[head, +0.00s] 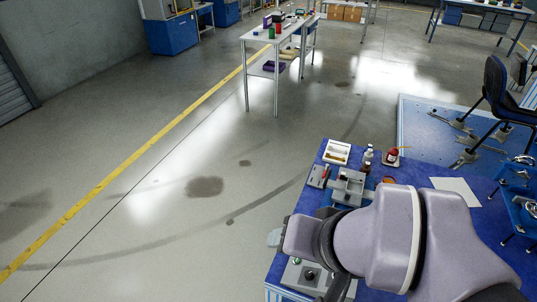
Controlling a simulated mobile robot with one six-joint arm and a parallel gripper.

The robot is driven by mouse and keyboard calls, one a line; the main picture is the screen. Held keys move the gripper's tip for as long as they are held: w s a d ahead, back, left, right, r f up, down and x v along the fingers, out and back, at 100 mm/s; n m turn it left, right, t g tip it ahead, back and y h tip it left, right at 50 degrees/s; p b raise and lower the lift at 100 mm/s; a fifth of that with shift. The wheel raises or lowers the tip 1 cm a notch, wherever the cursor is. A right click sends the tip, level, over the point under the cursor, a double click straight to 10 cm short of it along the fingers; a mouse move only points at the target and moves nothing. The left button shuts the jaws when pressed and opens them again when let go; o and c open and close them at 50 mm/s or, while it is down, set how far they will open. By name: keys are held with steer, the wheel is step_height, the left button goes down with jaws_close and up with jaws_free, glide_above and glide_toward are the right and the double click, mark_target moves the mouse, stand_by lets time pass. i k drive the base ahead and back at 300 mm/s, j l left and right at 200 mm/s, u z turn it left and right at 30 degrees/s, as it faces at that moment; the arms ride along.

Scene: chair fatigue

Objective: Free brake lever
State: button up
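I cannot pick out a brake lever with certainty in the head view. A blue-topped workbench (283,262) stands at the lower right and carries small parts and tools. A grey block-like fixture (348,187) sits on it, just beyond my arm. A grey unit with a dark round knob (310,275) lies near the bench's front left. My own lilac arm links cover much of the bench, and I cannot make out my gripper or its fingers. Whatever lies behind the arm is hidden.
The bench also holds a white tray (337,156), small bottles (368,156), a red item (392,156) and a white sheet (457,191). A dark chair (495,88) stands by a blue platform (415,125). A white table (262,36) stands farther back. Open floor (165,200) lies left.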

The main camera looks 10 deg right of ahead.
mark_target(325, 172)
steer(key=i+j+u, duration=0.2)
steer(key=j+u, duration=0.2)
steer(key=i+j+u, duration=0.5)
steer(key=j+u, duration=0.25)
steer(key=i+l+z, duration=0.2)
steer(key=i+z, duration=0.2)
steer(key=i+l+z, duration=0.1)
steer(key=i+z, duration=0.2)
steer(key=z, duration=0.15)
steer(key=i+z, duration=0.4)
steer(key=i+j+z, duration=0.2)
steer(key=i+z, duration=0.2)
steer(key=i+j+z, duration=0.25)
steer(key=z, duration=0.2)
steer(key=i+j+z, duration=0.4)
steer(key=i+l+z, duration=0.2)
steer(key=z, duration=0.2)
steer(key=i+l+z, duration=0.2)
steer(key=z, duration=0.25)
steer(key=i+z, duration=0.4)
steer(key=i+j+u, duration=0.1)
steer(key=u, duration=0.15)
